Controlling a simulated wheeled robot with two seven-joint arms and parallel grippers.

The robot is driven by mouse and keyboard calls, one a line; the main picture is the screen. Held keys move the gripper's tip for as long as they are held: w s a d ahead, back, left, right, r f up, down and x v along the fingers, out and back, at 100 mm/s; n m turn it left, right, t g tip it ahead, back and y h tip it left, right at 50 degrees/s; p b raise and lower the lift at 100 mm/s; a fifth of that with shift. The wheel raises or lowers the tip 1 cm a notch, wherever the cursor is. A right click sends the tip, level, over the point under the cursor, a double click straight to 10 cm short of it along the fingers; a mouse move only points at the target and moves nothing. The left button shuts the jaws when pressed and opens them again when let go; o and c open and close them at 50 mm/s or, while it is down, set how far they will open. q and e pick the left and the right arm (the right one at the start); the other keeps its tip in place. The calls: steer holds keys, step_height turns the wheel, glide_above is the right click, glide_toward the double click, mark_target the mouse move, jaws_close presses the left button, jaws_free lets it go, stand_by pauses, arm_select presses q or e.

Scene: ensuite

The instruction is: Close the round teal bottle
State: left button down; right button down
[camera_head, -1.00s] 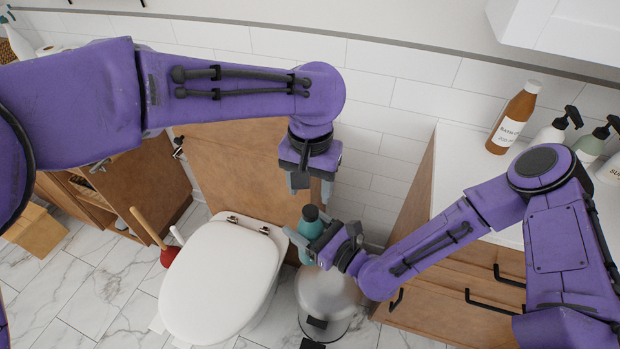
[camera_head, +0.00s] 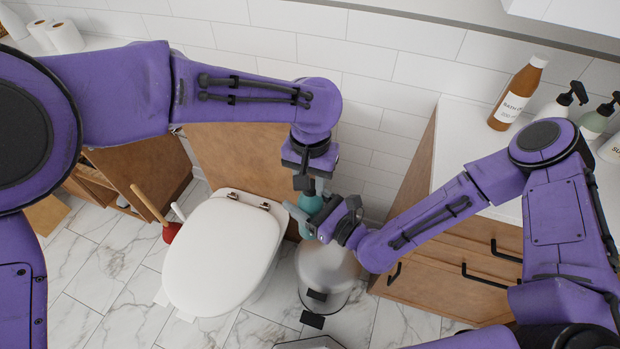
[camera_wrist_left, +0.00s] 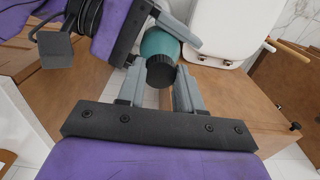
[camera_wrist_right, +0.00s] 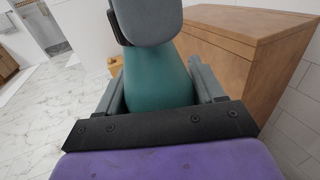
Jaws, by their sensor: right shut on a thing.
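The round teal bottle (camera_head: 311,203) is upright above the bin, and my right gripper (camera_head: 310,224) is shut on it. Its teal body also shows between the right fingers in the right wrist view (camera_wrist_right: 157,82). In the left wrist view, a black ribbed cap (camera_wrist_left: 160,72) sits at the top of the bottle (camera_wrist_left: 158,44). I cannot tell how tightly it fits. My left gripper (camera_head: 310,188) is directly above the bottle, pointing down. Its two fingers (camera_wrist_left: 158,78) are apart, one on each side of the cap. A left finger hides the bottle's top in the right wrist view.
A white toilet (camera_head: 222,250) and a steel bin (camera_head: 326,276) stand below my grippers. A wooden cabinet with a white counter (camera_head: 462,130) is at right, holding a brown bottle (camera_head: 516,95) and several pump bottles. A red plunger (camera_head: 171,232) stands left of the toilet.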

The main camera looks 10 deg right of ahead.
arm_select(q)
steer(key=m, duration=0.5)
steer(key=c, duration=0.8)
jaws_free()
steer(key=shift+o, duration=0.2)
steer(key=shift+r, duration=2.3)
steer(key=shift+c, duration=0.3)
step_height(320, 180, up, 4)
steer(key=shift+f+n, duration=0.25)
steer(key=shift+n, duration=0.05)
